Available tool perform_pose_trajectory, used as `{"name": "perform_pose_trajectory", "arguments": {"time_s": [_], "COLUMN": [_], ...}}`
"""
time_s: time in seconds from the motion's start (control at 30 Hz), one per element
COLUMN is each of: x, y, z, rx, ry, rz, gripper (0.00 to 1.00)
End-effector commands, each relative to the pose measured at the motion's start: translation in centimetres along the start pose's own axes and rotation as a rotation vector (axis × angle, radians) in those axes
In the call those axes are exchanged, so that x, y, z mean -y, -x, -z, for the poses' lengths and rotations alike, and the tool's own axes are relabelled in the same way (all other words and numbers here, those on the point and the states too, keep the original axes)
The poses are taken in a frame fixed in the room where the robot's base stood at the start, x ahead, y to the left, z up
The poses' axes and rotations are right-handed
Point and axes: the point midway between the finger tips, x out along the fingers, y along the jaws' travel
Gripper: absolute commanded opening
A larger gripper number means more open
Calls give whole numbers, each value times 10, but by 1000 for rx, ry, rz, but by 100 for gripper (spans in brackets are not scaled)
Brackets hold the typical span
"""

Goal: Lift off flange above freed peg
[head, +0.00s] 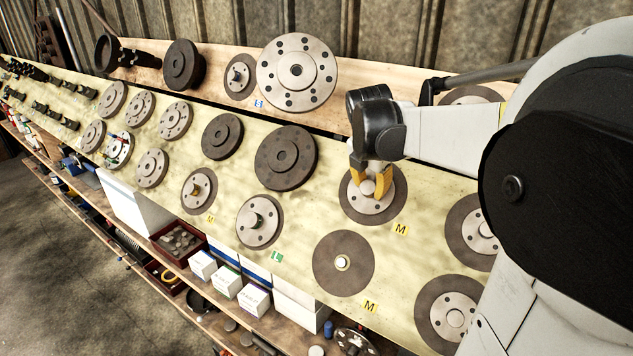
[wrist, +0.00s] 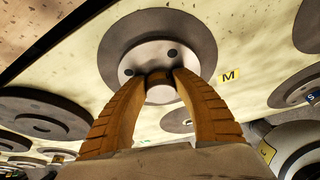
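The flange (head: 362,204) is a light grey steel disc with bolt holes and a central hub. It lies against a larger dark disc (head: 396,205) on the sloped pale panel, beside a yellow M label (head: 401,230). My gripper (head: 370,185) has its orange fingers on both sides of the hub and appears shut on it. The wrist view shows the fingers (wrist: 162,80) meeting the hub, with the flange (wrist: 131,63) around them. The flange looks flat against the dark disc; I cannot tell whether there is a gap. Any peg behind it is hidden.
A dark disc with a bare small peg (head: 342,263) is just below, near another M label (head: 370,306). A large dark flange (head: 286,158) is to the left. More flanged discs (head: 452,312) stand at lower right. Boxes (head: 254,300) sit on the shelf below.

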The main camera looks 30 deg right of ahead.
Motion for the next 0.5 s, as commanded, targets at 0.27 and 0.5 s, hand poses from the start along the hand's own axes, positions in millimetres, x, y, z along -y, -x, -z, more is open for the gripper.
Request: {"name": "perform_pose_trajectory", "arguments": {"time_s": [0.27, 0.5], "x": [0, 0], "y": [0, 3], "z": [0, 1], "rx": [0, 0], "ry": [0, 0], "rz": [0, 0], "gripper": [0, 0]}}
